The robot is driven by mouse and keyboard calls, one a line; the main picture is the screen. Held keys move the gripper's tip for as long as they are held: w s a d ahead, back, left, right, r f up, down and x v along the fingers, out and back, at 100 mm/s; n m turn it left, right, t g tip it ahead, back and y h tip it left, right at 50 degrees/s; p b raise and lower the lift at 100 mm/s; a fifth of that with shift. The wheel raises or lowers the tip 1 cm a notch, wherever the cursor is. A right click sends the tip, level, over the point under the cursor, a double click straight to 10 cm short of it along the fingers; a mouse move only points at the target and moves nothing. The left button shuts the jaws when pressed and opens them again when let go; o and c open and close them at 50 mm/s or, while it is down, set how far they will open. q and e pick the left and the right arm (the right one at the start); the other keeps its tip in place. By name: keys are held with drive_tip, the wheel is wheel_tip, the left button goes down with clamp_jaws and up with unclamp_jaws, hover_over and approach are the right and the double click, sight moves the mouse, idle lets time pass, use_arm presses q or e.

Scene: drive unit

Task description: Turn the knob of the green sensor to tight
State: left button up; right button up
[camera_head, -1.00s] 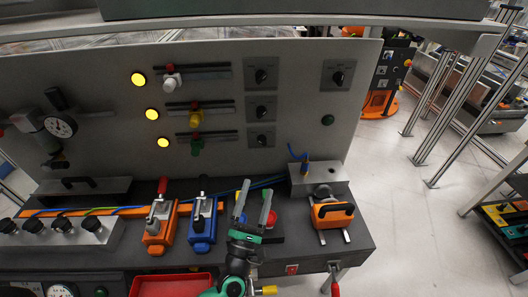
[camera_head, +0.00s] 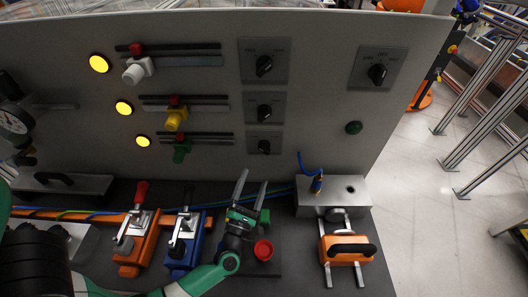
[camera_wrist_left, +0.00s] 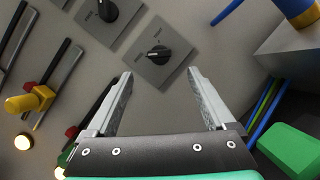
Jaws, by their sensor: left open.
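The green sensor (camera_head: 181,150) sits on the lowest rail of the upright grey panel, below the yellow and white sensors. A small red part (camera_head: 178,135) shows at its top. In the left wrist view the green sensor (camera_wrist_left: 66,156) is at the lower left, partly hidden by my gripper's left finger. My left gripper (camera_head: 253,178) is open and empty, fingers pointing up toward the panel. It is to the right of and below the green sensor, apart from it. In the left wrist view the gripper (camera_wrist_left: 160,74) has panel between its fingers. My right gripper is not in view.
Yellow (camera_head: 175,120) and white (camera_head: 137,70) sensors are on the rails above. Black rotary switches (camera_head: 264,106) are to their right. Orange (camera_head: 140,240) and blue (camera_head: 185,243) lever units, a red button (camera_head: 263,250) and an orange-handled block (camera_head: 346,250) stand on the bench.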

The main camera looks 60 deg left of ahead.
sight(264, 152)
use_arm(q)
drive_tip(key=x, duration=1)
drive_tip(key=shift+w+a, duration=0.2)
